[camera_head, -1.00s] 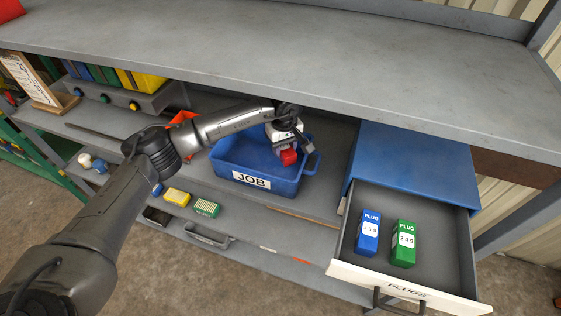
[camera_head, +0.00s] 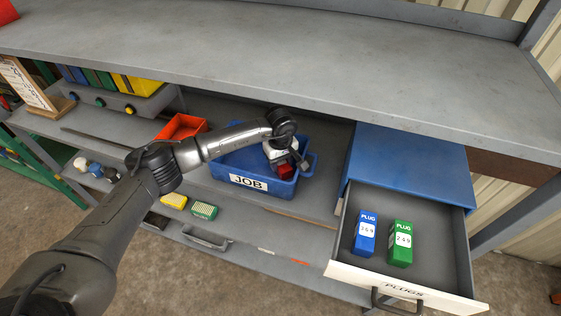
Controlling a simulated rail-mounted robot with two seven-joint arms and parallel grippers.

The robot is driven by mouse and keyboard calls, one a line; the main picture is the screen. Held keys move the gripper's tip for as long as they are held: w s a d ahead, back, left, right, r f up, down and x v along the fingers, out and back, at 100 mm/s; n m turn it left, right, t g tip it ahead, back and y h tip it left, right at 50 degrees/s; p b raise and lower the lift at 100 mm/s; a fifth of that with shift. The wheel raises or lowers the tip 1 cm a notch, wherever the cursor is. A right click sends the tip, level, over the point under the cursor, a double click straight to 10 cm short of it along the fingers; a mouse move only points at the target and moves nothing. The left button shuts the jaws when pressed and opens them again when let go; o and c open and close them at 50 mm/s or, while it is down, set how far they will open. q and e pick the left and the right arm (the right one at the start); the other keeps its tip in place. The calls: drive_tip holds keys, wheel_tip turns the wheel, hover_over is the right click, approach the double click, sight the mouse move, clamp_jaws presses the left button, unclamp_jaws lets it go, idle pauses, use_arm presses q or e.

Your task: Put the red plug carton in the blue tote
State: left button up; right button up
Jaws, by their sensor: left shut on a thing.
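The blue tote (camera_head: 272,186) with a JOB label stands on the shelf under the bench top. My left arm reaches in from the left, and my left gripper (camera_head: 287,165) points down over the right part of the tote. It is shut on the red plug carton (camera_head: 286,171), which is within the tote's outline. The gripper and arm hide part of the carton and the tote's inside, so I cannot tell whether the carton touches the tote floor. My right gripper is not in view.
The open PLUGS drawer (camera_head: 436,261) at the right holds a blue plug carton (camera_head: 365,235) and a green plug carton (camera_head: 400,244). An orange bin (camera_head: 180,127) stands behind my left arm. The grey bench top (camera_head: 300,65) overhangs the shelf.

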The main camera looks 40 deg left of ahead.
use_arm(q)
drive_tip(key=o, duration=0.9)
drive_tip(key=shift+f, duration=0.1)
drive_tip(key=shift+o, duration=0.2)
wheel_tip(320, 180, up, 12)
drive_tip(key=shift+b, duration=0.3)
